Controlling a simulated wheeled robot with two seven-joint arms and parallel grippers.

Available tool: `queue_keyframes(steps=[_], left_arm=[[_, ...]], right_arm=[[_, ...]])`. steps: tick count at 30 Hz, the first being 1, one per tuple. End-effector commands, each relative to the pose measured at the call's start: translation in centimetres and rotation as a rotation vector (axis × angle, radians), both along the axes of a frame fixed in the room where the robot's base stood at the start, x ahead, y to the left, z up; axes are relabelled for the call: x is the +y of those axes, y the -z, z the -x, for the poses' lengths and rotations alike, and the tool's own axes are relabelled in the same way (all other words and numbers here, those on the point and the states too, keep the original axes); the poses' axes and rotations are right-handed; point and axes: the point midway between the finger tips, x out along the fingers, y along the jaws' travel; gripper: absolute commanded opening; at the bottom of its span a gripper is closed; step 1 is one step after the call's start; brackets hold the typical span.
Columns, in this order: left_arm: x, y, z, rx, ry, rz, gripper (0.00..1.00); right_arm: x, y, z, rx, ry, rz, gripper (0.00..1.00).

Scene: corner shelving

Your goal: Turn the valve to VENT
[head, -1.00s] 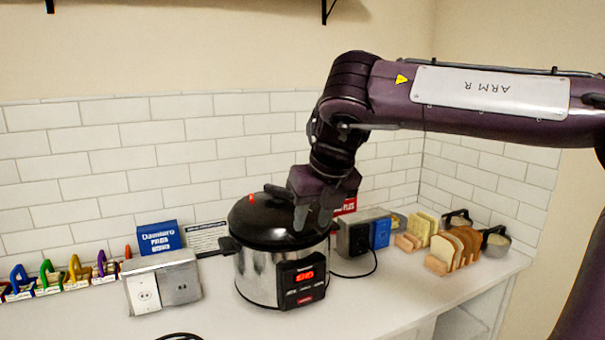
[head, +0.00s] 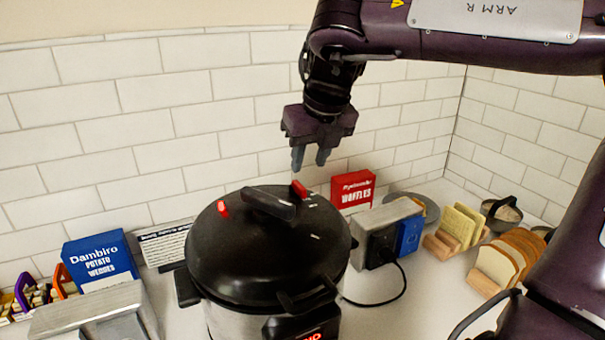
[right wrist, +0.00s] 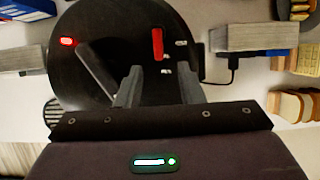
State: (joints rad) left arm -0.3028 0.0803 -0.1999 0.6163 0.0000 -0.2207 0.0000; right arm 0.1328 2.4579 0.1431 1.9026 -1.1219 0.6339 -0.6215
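A pressure cooker with a round black lid (head: 250,255) stands on the counter. The red valve lever (head: 299,189) sits on the lid near its far edge, with small pale marks beside it. My right gripper (head: 310,160) hangs above the lid, fingers down, apart and empty, not touching the lever. In the right wrist view the red lever (right wrist: 157,44) shows beyond and roughly between the fingertips (right wrist: 160,78), with pale marks to its right. The marks are too small to read. A second red spot (head: 222,208) is on the lid's left. My left gripper is not in view.
A black bar handle (head: 268,203) crosses the lid beside the lever. A red waffles box (head: 353,189), a metal box (head: 385,228) with a cable, and bread holders (head: 505,262) stand right. A blue potato wedges box (head: 100,260) stands left. The tiled wall is behind.

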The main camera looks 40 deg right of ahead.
Motion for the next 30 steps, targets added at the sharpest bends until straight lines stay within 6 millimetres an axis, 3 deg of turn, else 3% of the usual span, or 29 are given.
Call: queue_keyframes(steps=[13,25,30], left_arm=[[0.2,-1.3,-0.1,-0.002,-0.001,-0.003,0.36],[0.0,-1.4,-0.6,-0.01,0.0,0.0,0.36],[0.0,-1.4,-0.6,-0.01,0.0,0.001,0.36]], right_arm=[[-0.7,5.9,-2.3,0.004,0.0,-0.002,0.35],[-0.8,6.9,-2.7,0.0,0.001,-0.001,0.35],[-0.8,6.9,-2.7,0.0,0.001,-0.001,0.14]])
